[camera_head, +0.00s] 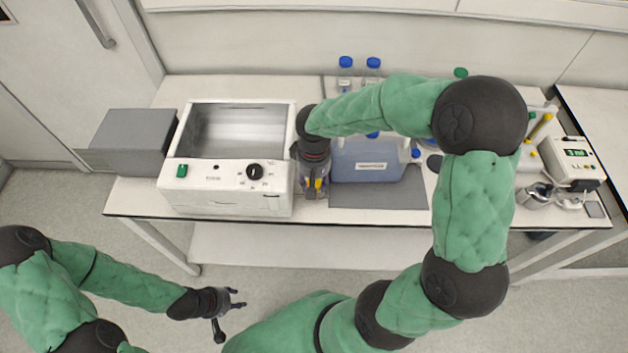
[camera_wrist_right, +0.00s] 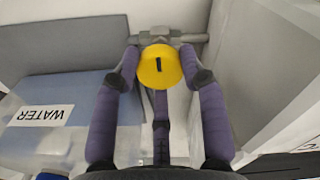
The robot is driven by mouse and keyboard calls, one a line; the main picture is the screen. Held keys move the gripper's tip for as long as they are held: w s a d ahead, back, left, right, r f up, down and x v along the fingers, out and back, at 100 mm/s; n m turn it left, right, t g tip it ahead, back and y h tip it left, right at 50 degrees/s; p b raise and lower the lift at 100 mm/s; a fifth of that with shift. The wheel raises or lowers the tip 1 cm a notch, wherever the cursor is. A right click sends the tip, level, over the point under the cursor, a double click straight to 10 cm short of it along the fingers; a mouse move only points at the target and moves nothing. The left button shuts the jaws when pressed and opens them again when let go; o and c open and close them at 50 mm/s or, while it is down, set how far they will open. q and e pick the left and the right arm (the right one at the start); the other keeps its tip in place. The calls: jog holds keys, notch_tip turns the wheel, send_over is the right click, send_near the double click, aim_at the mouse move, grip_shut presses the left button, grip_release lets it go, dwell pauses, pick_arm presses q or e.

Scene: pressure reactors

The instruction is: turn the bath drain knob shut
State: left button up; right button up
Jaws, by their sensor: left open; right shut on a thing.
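The white water bath (camera_head: 225,190) stands on the bench with its lid open, a green switch and a black dial on its front panel. The yellow drain knob (camera_wrist_right: 157,70) sits on a grey metal pipe (camera_wrist_right: 190,38) beside the bath. It has a dark mark that runs upright in the wrist view. My right gripper (camera_head: 316,186) reaches down at the bath's right side, its purple fingers shut around the knob. In the head view the gripper mostly hides the knob. My left gripper (camera_head: 233,300) is open and empty, low in front of the bench.
A blue-filled container labelled WATER (camera_wrist_right: 50,115) stands close right of the bath in the head view, on a grey mat (camera_head: 385,198). Blue-capped bottles (camera_head: 345,75) stand behind. A device with a green display (camera_head: 575,165) is at the right. The bench front edge is clear.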

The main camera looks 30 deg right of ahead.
jog(key=shift+m, duration=0.5)
jog(key=o, duration=1.1)
jog(key=shift+o, duration=0.2)
notch_tip(320, 180, up, 12)
dwell(0.3)
